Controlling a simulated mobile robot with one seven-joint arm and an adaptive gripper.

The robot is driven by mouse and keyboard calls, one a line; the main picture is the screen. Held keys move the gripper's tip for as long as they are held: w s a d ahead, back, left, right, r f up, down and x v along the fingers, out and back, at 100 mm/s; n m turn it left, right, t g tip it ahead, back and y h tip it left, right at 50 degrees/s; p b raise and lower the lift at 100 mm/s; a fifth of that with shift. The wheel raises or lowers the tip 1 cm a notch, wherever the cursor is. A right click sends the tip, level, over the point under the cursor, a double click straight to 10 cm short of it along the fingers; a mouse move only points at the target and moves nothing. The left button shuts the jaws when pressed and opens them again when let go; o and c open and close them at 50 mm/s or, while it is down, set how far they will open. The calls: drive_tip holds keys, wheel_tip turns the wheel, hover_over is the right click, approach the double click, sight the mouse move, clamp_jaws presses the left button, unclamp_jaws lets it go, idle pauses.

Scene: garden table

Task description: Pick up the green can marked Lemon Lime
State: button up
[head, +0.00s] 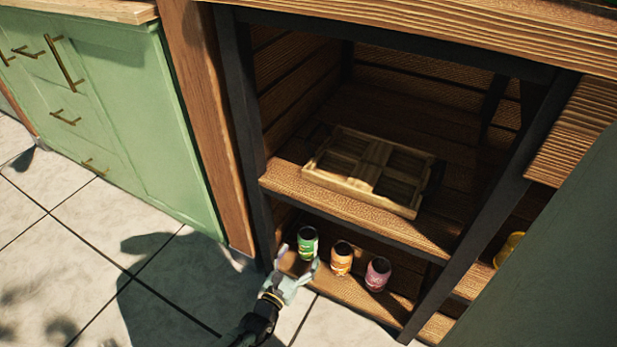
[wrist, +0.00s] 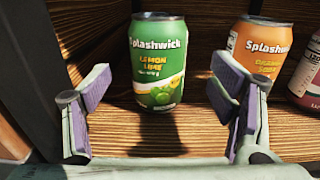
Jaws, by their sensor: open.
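The green can marked Lemon Lime (wrist: 159,65) stands upright on the wooden shelf, centred ahead of my gripper in the wrist view. In the head view the green can (head: 307,243) is the leftmost of three cans on the low shelf. My gripper (wrist: 160,115) is open and empty. Its purple-padded fingers stand apart on either side of the can's lower part in the picture, with the can seen beyond the gap. In the head view my gripper (head: 298,270) is just in front of the green can and partly overlaps it.
An orange can (head: 341,259) stands right of the green can, and a pink can (head: 377,273) right of that. The upper shelf (head: 330,202) with a wooden crate (head: 360,188) is above. A dark post (head: 240,110) rises at the left. A yellow object (head: 509,248) is at right.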

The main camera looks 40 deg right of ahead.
sight(308, 242)
drive_tip(key=shift+b+x, duration=0.5)
drive_tip(key=shift+x, duration=2.6)
drive_tip(key=shift+w, duration=0.1)
drive_tip(key=shift+c, duration=0.5)
drive_tip(key=c, duration=1.5)
